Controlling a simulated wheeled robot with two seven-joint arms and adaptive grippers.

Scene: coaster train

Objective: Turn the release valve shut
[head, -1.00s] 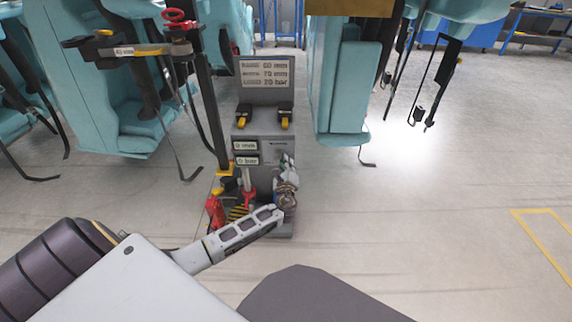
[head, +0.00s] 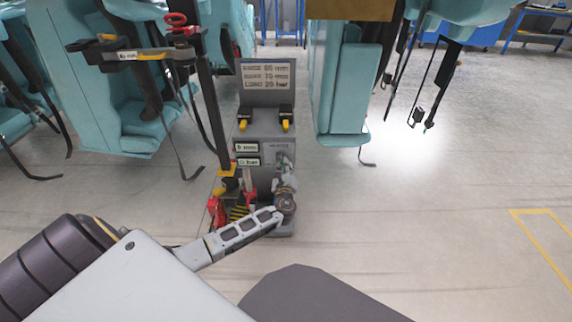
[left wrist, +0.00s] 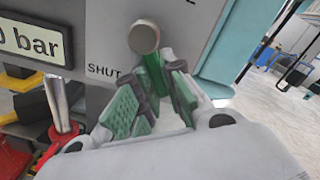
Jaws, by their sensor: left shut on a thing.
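The release valve shows in the left wrist view as a round grey knob (left wrist: 143,37) with a green lever (left wrist: 154,76) running down from it. The word SHUT is printed on the grey panel to the lower left of the knob. The lever points down, to the right of that word. My left gripper (left wrist: 156,104) is shut on the lever, its green-padded fingers on either side. In the head view my left gripper (head: 284,178) is at the right side of the grey machine's front, small and partly hidden by its own wrist. My right gripper is not in view.
The grey machine (head: 266,140) has a readout board (head: 267,75) on top and yellow-handled levers below it. A pressure display (left wrist: 32,38), a red part (left wrist: 60,140) and a metal rod are left of my gripper. Teal seats (head: 342,90) flank the machine. Floor at right is open.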

